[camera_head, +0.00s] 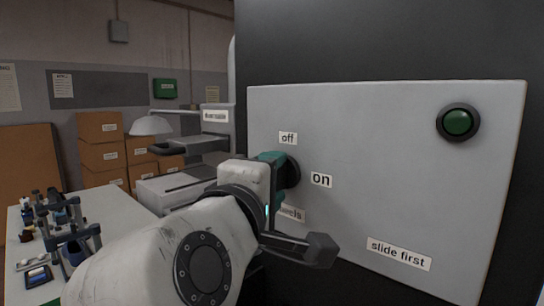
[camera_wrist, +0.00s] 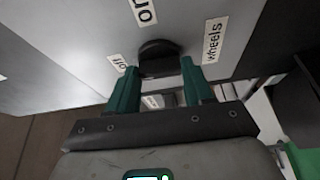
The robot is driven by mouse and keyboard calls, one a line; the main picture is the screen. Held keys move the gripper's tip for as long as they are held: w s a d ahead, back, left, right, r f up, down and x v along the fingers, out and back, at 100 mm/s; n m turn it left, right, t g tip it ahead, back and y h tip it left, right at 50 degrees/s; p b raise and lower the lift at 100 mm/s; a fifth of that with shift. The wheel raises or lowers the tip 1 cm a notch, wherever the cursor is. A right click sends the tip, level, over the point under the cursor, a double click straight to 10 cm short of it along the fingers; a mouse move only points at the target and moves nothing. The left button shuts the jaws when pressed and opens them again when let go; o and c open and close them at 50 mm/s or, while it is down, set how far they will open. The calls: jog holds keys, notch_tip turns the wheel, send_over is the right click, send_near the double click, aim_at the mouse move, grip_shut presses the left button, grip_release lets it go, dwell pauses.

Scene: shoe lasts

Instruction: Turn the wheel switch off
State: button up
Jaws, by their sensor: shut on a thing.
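The wheel switch is a dark round knob (camera_head: 293,171) on the grey control panel (camera_head: 380,165). An "off" label (camera_head: 288,138) sits above it, an "on" label (camera_head: 321,180) to its right, and a partly hidden "wheels" label (camera_head: 292,214) below. My gripper (camera_head: 279,177) is at the knob, with its teal fingers shut on it. In the wrist view the knob (camera_wrist: 158,53) sits between the two fingertips. My arm hides part of the panel's lower left. I cannot tell which label the knob points to.
A green button (camera_head: 458,122) is at the panel's upper right, and a "slide first" label (camera_head: 399,254) at its lower right. At left, a table (camera_head: 105,210) holds small dark objects, with cardboard boxes (camera_head: 101,151) behind.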

jog(key=shift+a+n+p, duration=0.1)
jog(key=shift+n+p, duration=0.25)
jog(key=shift+n, duration=0.05)
jog(key=o, duration=1)
jog(key=shift+o, duration=0.2)
jog(key=b+v, duration=0.3)
jog(key=v, duration=0.7)
jog(key=shift+s, duration=0.3)
jog(key=shift+a, duration=0.15)
